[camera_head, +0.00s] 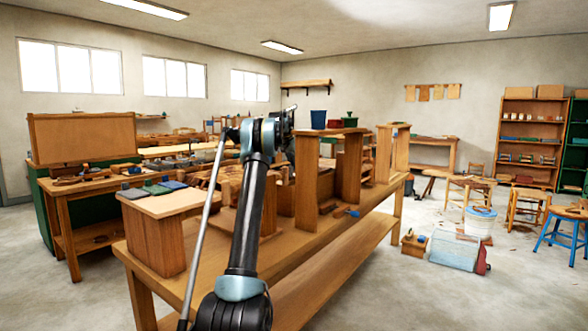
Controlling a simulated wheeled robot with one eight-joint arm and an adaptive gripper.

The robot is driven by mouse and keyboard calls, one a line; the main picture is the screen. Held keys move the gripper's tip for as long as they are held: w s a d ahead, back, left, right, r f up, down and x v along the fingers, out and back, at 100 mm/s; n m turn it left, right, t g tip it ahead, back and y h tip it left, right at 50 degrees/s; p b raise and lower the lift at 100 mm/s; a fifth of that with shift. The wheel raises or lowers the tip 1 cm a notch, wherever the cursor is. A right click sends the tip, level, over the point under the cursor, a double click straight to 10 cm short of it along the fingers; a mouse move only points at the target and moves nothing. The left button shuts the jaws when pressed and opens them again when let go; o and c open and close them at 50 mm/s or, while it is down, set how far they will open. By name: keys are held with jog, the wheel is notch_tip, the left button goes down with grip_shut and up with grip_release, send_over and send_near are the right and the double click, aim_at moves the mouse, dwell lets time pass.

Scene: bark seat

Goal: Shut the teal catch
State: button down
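I cannot make out a teal catch for sure in this view. My arm rises from the bottom centre and bends at its top beside a wooden stand (306,180) on the long workbench (330,235). My gripper (286,122) is at the arm's far end, small and dark against the clutter. Its fingers are not clear, so I cannot tell whether it is open or shut. My arm hides part of the bench behind it.
A wooden block (153,235) with several coloured pads stands at the bench's near left. A blue cup (318,119) and a red box (334,123) sit on the stand. A pale blue chest (453,250) and a white bucket (480,222) stand on the floor at right.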

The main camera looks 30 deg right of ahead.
jog(key=shift+w, duration=0.1)
jog(key=shift+w+a+f+g+h, duration=0.15)
jog(key=shift+w+g, duration=0.1)
jog(key=shift+g, duration=0.15)
jog(key=shift+w+a+g+h, duration=0.1)
jog(key=shift+w+g+h, duration=0.1)
jog(key=shift+g, duration=0.2)
jog(key=shift+w+a+f+n+g+h, duration=0.15)
jog(key=shift+w+n+g+h, duration=0.2)
jog(key=shift+g, duration=0.55)
jog(key=c, duration=1.6)
grip_release()
jog(key=shift+w, duration=0.1)
